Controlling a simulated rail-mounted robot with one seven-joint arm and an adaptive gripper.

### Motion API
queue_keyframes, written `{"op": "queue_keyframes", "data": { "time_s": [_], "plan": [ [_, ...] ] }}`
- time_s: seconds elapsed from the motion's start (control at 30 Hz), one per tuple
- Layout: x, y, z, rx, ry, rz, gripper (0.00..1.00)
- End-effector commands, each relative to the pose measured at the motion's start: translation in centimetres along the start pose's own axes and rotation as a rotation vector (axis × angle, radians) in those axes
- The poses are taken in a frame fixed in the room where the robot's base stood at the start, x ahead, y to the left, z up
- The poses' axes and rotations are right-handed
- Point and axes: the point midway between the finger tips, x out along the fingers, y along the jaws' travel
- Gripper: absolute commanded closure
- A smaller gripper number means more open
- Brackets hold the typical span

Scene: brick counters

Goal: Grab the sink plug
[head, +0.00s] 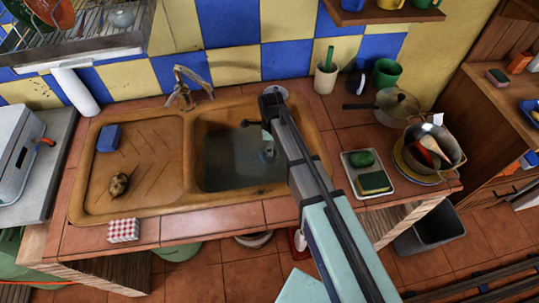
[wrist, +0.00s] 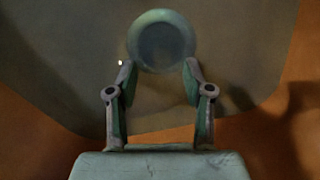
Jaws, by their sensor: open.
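My gripper (wrist: 159,68) is open, with nothing visible between its fingers in the wrist view. Just beyond the fingertips is a round grey-green thing (wrist: 160,41) with a paler rim and a darker middle. I cannot tell whether it is the sink plug or a cup. In the head view my arm reaches over the right part of the sink basin (head: 222,160), which holds murky water. A small pale-green shape (head: 268,150) shows beside my arm over the water; I cannot tell what it is. No sink plug is plainly recognisable in the head view.
The tap (head: 184,88) stands behind the sink. A blue sponge (head: 108,138) and a brown lump (head: 118,184) lie on the drainboard.

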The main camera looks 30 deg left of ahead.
Motion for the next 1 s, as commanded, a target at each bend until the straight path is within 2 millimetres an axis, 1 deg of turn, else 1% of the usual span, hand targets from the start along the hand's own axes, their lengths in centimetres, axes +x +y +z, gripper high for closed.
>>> {"op": "queue_keyframes", "data": {
  "time_s": [0.3,0.4,0.5,0.7,0.77,0.8,0.83,0.87,1.0],
  "plan": [
    [3.4,-0.2,0.2,0.000,0.001,0.002,0.49],
    [4.2,-0.2,0.2,0.000,0.000,0.001,0.49],
    [4.5,-0.2,0.2,0.000,0.000,0.000,0.49],
    [4.6,-0.2,0.2,0.000,0.000,0.000,0.49],
    [4.5,-0.2,0.2,0.000,0.000,0.000,0.70],
    [4.5,-0.2,0.2,0.000,0.000,0.000,0.84],
    [4.5,-0.2,0.2,0.000,0.000,0.000,0.95],
    [4.5,-0.2,0.2,0.000,0.000,0.000,1.00],
    [4.5,-0.2,0.2,0.000,0.000,0.000,1.00]
  ]
}}
